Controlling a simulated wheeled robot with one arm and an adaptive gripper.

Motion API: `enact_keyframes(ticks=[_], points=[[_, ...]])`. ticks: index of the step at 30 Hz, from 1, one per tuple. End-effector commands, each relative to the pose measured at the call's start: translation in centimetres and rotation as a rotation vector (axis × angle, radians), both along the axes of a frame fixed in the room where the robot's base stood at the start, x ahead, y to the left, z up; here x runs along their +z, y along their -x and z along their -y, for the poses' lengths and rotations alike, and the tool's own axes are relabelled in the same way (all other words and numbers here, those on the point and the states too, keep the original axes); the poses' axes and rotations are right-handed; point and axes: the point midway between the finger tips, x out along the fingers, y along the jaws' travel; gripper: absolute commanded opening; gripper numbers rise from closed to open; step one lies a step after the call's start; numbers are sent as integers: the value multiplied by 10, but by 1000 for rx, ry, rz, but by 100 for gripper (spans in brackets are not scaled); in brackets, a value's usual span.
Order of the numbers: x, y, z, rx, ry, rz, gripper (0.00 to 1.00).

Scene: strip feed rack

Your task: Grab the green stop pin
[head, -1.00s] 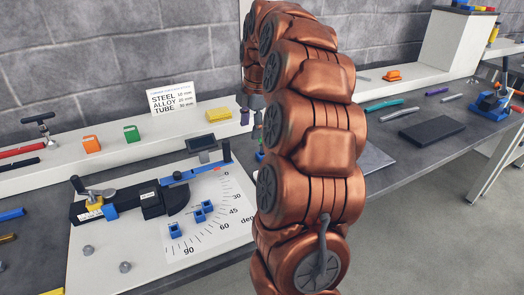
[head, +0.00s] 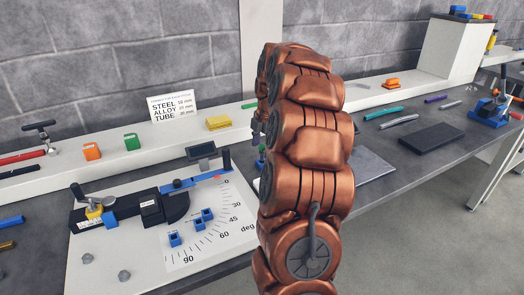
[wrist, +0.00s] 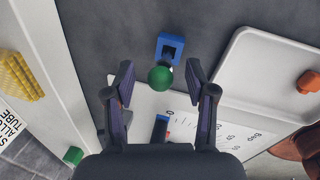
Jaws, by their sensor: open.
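The green stop pin shows a round green head (wrist: 160,78) in the wrist view, in front of a blue square holder (wrist: 170,48) with an opening. In the head view only a small bit of green (head: 260,163) shows left of my arm. My gripper (wrist: 160,70) is open, with one dark finger on each side of the green head and a visible gap on both sides. I cannot tell how far the fingertips are above it. In the head view the gripper is mostly hidden behind my copper arm.
The bending jig with a blue arm (head: 190,182) stands left on a white plate with an angle scale. A yellow block (head: 218,122) and green block (head: 132,142) sit on the back ledge. A pale tray (wrist: 270,75) lies right of the pin in the wrist view.

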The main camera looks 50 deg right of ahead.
Motion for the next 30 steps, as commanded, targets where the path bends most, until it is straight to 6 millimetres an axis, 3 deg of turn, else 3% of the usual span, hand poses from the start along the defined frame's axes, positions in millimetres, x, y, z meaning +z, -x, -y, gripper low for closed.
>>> enact_keyframes(ticks=[9, 25, 30], points=[[-9, -1, 0, -1, -1, -1, 56], [-9, -1, 0, -1, -1, 0, 1], [-9, -1, 0, -1, -1, 0, 0]])
